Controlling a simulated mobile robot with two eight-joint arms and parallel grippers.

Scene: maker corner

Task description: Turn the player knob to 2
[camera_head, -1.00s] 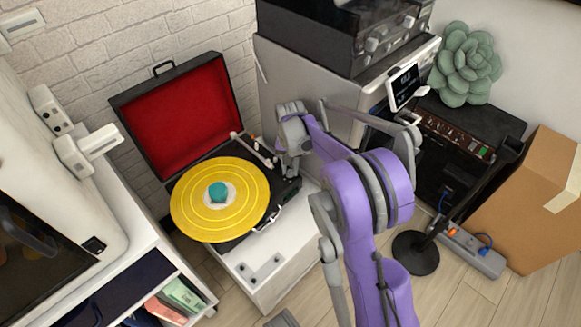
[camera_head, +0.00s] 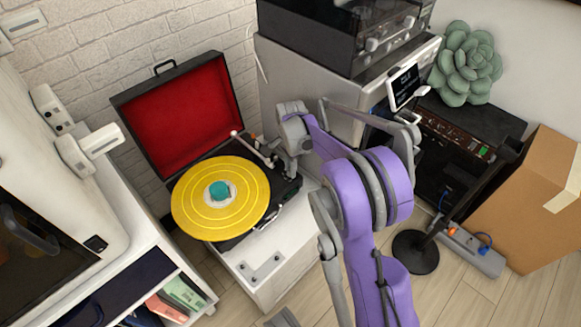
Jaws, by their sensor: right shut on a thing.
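The record player (camera_head: 285,196) stands in an open case with a red-lined lid (camera_head: 182,118), and a yellow record (camera_head: 250,187) lies on its platter. Its tonearm (camera_head: 252,149) is beside the record on the right. My right gripper (camera_head: 291,175) reaches down to the right side of the player's deck. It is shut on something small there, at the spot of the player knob. The knob and its markings are hidden by the gripper, so its setting cannot be read. My left gripper is not in view.
The player stands on a white cabinet (camera_head: 262,288). A grey machine (camera_head: 290,80) with a black device (camera_head: 340,35) on top stands close behind my right arm. A white appliance (camera_head: 60,215) is at left. A black stand (camera_head: 415,252) and a cardboard box (camera_head: 525,215) are at right.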

